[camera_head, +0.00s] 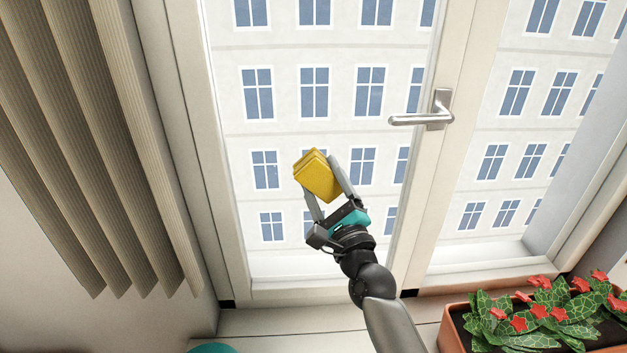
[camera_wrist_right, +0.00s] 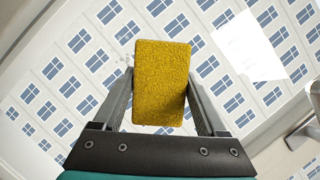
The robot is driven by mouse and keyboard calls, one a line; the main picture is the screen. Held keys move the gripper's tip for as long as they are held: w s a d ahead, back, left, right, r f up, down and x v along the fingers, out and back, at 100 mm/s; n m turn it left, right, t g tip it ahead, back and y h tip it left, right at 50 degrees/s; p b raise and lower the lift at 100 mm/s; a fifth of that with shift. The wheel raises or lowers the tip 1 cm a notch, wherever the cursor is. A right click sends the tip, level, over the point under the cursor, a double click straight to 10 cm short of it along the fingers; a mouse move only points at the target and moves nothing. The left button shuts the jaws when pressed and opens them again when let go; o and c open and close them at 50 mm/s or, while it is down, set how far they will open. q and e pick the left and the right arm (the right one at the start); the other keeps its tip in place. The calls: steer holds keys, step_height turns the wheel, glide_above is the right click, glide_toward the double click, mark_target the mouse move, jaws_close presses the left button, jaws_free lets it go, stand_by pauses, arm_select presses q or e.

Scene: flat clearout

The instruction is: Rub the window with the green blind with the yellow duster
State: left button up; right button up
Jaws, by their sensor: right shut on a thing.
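My right gripper (camera_head: 325,190) is shut on the yellow duster (camera_head: 317,175), a thick block-like pad. The duster also shows in the wrist view (camera_wrist_right: 161,80) between the two fingers. It is in front of the lower middle of the left window pane (camera_head: 335,125); I cannot tell if it touches the glass. The blind (camera_head: 75,130) left of this window looks beige-brown with vertical folds; no green blind shows. My left gripper is not in view.
A metal window handle (camera_head: 435,115) sticks out on the frame right of the duster. A terracotta planter (camera_head: 453,335) with red-flowered plants (camera_head: 545,315) stands at the lower right. The pane above the duster is clear of objects.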

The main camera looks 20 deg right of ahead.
mark_target(290, 166)
steer(key=shift+s+d, duration=0.2)
steer(key=shift+d, duration=0.65)
steer(key=shift+s+d, duration=0.2)
steer(key=shift+d, duration=0.65)
steer(key=shift+a, duration=0.15)
steer(key=shift+w+a, duration=0.15)
steer(key=shift+a, duration=0.4)
steer(key=shift+w+a+p, duration=0.15)
steer(key=shift+a+p, duration=0.05)
steer(key=shift+a, duration=0.4)
steer(key=shift+w+a+p, duration=0.15)
steer(key=shift+a+p, duration=0.05)
steer(key=shift+a, duration=0.35)
steer(key=shift+w+a, duration=0.2)
steer(key=shift+a, duration=0.5)
steer(key=shift+w+a, duration=0.2)
steer(key=shift+a, duration=0.5)
steer(key=shift+w+a, duration=0.2)
steer(key=shift+a, duration=0.5)
